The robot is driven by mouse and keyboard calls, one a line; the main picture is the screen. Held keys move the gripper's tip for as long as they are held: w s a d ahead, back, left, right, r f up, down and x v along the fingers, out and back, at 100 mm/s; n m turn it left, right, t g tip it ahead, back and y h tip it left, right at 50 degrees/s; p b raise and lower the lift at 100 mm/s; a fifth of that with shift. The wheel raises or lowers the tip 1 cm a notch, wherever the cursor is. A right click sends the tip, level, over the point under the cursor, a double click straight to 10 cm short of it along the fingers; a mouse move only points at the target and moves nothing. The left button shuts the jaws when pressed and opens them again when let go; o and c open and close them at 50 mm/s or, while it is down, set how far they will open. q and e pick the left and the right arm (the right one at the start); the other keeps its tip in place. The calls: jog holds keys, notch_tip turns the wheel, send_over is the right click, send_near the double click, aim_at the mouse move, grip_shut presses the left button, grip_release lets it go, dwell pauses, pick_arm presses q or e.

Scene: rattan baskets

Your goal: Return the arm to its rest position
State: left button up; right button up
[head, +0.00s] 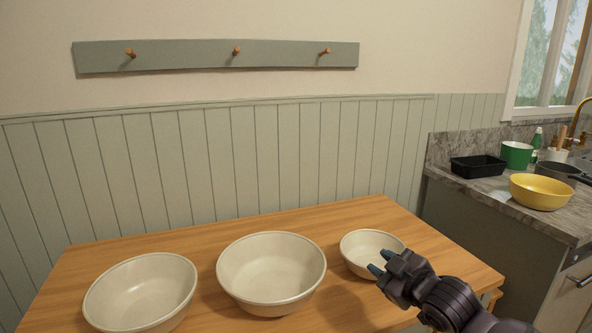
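My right gripper (381,264) reaches in from the lower right in the head view. Its dark body has blue-grey fingertips, which overlap the near right rim of the small cream bowl (366,246) in the picture. The fingertips show a gap between them, and nothing is seen held. Whether they touch the bowl cannot be told. My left gripper does not show.
A wooden table (210,232) also bears a middle cream bowl (271,268) and a left cream bowl (142,290); all the bowls look empty. A counter (480,190) at the right holds a yellow bowl (541,191), a black tray (478,166) and a green pot (516,154).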

jog(key=s+d+f+m+g+h, duration=0.1)
jog(key=s+d+f+m+h, duration=0.1)
jog(key=s+f, duration=0.6)
jog(key=s+d+f+m+g+h, duration=0.1)
jog(key=s+d+f+m, duration=0.3)
jog(key=s+f, duration=0.5)
jog(key=s+d+f+m+g+h+p, duration=0.1)
jog(key=s+d+f+m+h, duration=0.2)
jog(key=s+f, duration=0.6)
jog(key=s+m, duration=0.1)
jog(key=s, duration=0.7)
jog(key=shift+s+f, duration=0.25)
jog(key=shift+s, duration=0.15)
